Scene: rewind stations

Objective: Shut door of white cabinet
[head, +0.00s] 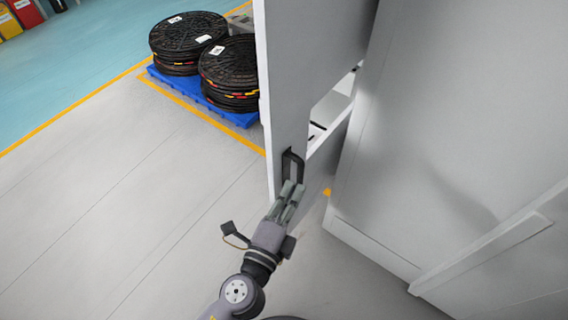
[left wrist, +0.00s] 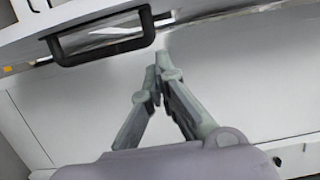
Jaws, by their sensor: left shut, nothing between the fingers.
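The white cabinet (head: 460,130) fills the right of the head view. Its door (head: 305,70) stands open, with a gap to the cabinet body where part of the white inside shows. A black handle (head: 287,165) sits near the door's lower free edge; it also shows at the upper left of the left wrist view (left wrist: 102,45). My left gripper (head: 292,190) is shut and empty, with its fingertips close to the handle in the head view. In the left wrist view its fingertips (left wrist: 157,62) lie below and right of the handle; I cannot tell whether they touch. My right gripper is not in view.
A blue pallet (head: 228,116) with stacks of dark round discs (head: 188,35) stands on the floor behind the door. Yellow lines mark the floor. Grey floor (head: 130,200) left of the door is clear. Red and yellow bins (head: 25,12) stand far left.

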